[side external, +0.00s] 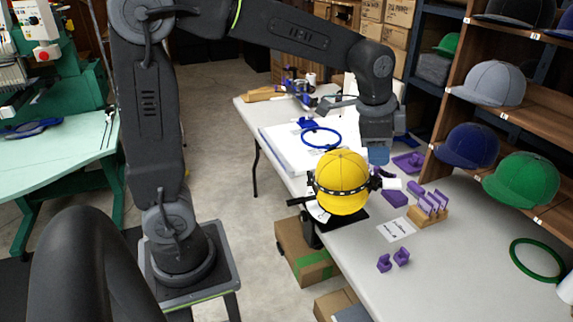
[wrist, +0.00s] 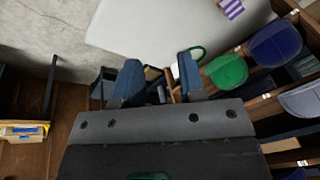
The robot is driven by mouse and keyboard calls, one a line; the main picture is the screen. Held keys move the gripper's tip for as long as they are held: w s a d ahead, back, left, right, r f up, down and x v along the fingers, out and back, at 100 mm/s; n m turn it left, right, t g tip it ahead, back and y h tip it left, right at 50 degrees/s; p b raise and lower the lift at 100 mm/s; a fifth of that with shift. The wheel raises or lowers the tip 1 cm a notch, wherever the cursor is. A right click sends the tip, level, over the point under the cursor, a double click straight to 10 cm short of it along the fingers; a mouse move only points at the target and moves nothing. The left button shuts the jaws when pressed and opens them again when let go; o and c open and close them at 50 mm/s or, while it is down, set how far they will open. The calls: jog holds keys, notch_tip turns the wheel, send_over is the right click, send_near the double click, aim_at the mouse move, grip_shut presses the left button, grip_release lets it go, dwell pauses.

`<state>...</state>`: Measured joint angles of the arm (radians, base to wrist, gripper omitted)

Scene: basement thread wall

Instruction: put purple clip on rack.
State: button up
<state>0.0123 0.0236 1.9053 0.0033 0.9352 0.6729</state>
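Two small purple clips, one (side external: 383,263) to the left of the other (side external: 401,256), lie on the grey table in the side view. A light wooden rack (side external: 430,217) stands behind and right of them, with several purple clips (side external: 430,202) upright in it. Purple and white stripes (wrist: 230,8) at the top edge of the wrist view look like those racked clips. My gripper (side external: 378,155) is above the table, behind the yellow cap and well away from the two loose clips. In the wrist view its blue fingers (wrist: 159,75) are apart with nothing between them.
A yellow cap (side external: 342,180) on a black holder stands left of the rack. More purple parts (side external: 408,162) lie behind. A printed card (side external: 395,229) lies before the rack. Shelves of caps (side external: 463,146) border the right side. A green hoop (side external: 537,260) lies front right.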

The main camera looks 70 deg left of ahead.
jog(key=s+n+t, duration=0.2)
jog(key=s+n, duration=0.5)
jog(key=s, duration=1.2)
jog(key=shift+a+r+n, duration=0.2)
jog(key=shift+n, duration=0.2)
